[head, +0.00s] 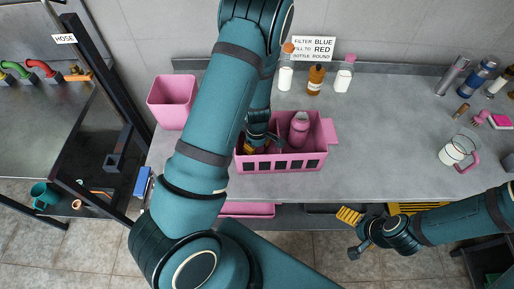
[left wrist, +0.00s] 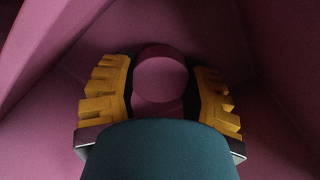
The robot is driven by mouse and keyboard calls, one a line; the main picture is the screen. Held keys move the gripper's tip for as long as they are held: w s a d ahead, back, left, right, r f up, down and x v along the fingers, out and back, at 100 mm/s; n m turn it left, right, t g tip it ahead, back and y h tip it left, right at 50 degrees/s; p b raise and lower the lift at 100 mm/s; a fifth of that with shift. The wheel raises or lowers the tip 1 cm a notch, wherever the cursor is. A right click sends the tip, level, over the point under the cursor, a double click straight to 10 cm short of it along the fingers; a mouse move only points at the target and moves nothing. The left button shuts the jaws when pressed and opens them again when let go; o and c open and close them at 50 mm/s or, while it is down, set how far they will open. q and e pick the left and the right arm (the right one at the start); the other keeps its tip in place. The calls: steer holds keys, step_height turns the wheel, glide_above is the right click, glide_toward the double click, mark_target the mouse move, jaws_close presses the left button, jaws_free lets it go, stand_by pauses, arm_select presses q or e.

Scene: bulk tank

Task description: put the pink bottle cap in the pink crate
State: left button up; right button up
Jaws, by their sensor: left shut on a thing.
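The pink crate (head: 308,163), a long box with slots along its front, stands on the grey counter. My left gripper (head: 255,146) reaches down into its left part, partly hidden by my own arm. In the left wrist view, a round pink piece that looks like the bottle cap (left wrist: 161,80) sits between the two yellow fingers (left wrist: 162,98), with pink walls around. The gripper is shut on it; whether it touches the crate floor cannot be told. My right gripper (head: 352,233) is open and empty in front of the counter.
A pink bottle (head: 299,130) stands in the crate's right part. A pink bin (head: 172,102) is at the left. Behind the crate are an amber bottle (head: 315,79) and a pink-capped bottle (head: 344,76). A pitcher (head: 455,152) stands at right; the counter between is clear.

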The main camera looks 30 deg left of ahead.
arm_select(q)
steer(key=shift+f, duration=0.15)
steer(key=o, duration=0.8)
steer(key=shift+r, duration=0.3)
step_height(320, 180, up, 12)
steer(key=p, duration=0.3)
steer(key=shift+f, duration=0.1)
